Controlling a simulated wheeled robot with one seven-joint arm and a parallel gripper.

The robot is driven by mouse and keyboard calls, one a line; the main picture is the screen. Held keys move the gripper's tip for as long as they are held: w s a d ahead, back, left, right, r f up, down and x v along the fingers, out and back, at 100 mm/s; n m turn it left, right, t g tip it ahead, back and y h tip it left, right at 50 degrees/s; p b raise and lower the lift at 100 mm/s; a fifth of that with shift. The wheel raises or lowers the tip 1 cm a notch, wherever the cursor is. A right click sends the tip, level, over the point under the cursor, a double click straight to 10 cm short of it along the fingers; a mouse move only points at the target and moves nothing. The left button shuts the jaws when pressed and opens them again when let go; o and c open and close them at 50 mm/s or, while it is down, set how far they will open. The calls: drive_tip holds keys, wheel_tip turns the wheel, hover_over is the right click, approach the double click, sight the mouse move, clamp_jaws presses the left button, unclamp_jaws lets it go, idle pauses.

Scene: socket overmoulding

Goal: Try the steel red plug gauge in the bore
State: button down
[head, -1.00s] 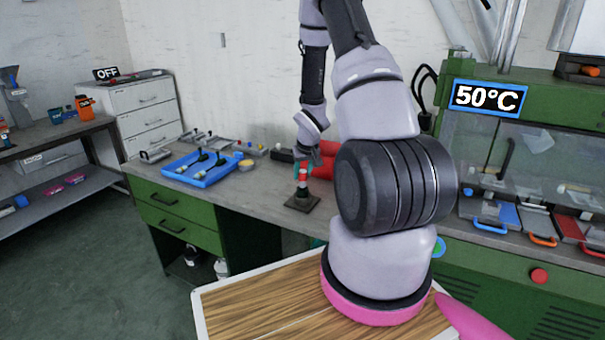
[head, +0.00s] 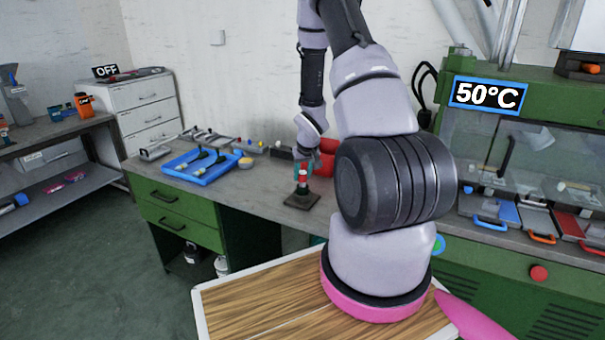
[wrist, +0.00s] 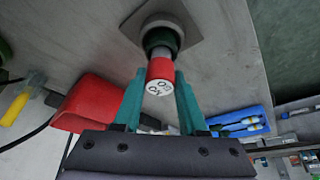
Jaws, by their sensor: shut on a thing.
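The plug gauge (wrist: 161,70) has a red handle, a pale end face with dark lettering, and a grey steel shank. My gripper (wrist: 160,80) is shut on its red handle between two teal fingers. The shank points to the dark green round part (wrist: 158,37) that stands on a square grey base plate (wrist: 188,20). The shank is lined up with this part and meets its mouth; how deep it sits in the bore is hidden. In the head view the base plate (head: 301,201) stands on the bench, with my gripper (head: 304,168) directly above it.
A blue tray (head: 201,175) with dark-handled tools lies left on the bench. A red bin (head: 325,160) is just behind my gripper. A green press with a 50°C sign (head: 487,95) stands right. Bare bench (head: 250,195) lies between tray and base plate.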

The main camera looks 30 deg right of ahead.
drive_tip(key=shift+f, duration=1)
idle(0.3)
drive_tip(key=shift+r, duration=0.25)
idle(0.6)
drive_tip(key=shift+r, duration=1.5)
drive_tip(key=shift+r, duration=0.15)
drive_tip(key=shift+r, duration=2.45)
